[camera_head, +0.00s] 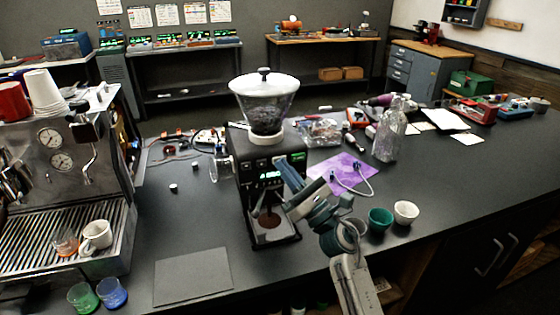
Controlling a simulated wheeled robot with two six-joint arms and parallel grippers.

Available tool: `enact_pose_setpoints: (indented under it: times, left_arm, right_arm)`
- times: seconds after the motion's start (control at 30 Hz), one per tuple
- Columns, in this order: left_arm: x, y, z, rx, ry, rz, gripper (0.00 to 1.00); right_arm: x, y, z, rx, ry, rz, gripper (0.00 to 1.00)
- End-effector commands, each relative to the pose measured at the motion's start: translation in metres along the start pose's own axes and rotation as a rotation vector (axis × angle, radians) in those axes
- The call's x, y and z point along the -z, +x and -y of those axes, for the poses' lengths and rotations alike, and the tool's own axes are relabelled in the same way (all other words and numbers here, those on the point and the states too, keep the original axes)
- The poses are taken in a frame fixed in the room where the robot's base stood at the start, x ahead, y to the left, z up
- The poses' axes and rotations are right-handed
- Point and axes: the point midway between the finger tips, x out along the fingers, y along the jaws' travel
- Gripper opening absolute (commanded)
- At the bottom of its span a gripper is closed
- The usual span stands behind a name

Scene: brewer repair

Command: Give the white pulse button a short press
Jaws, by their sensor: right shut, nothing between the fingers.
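The black coffee grinder (254,163) stands upright on the dark counter, with a clear lidded hopper (264,103) of dark beans on top. Its front has a small lit green display (270,175). My left gripper is out of view.
A steel espresso machine (62,150) with cups fills the left. A grey mat (193,276) lies in front. Green (380,220) and white (406,212) cups stand right of my arm. A purple sheet (342,172) and glass bottle (389,132) are behind it.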

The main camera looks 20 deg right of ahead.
Motion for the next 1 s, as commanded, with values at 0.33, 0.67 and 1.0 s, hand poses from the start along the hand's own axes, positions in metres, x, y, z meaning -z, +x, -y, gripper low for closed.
enact_pose_setpoints:
  times: [0.33,0.67,1.0]
  left_arm:
    - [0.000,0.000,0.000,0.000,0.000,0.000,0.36]
    - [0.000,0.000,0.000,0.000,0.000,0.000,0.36]
    - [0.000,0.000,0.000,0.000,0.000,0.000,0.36]
  right_arm:
    - [0.000,0.000,0.000,0.000,0.000,0.000,0.00]
    - [-0.006,-0.008,-0.006,0.000,-0.001,-0.001,0.00]
    - [-0.008,-0.011,-0.008,0.000,0.000,0.000,0.00]
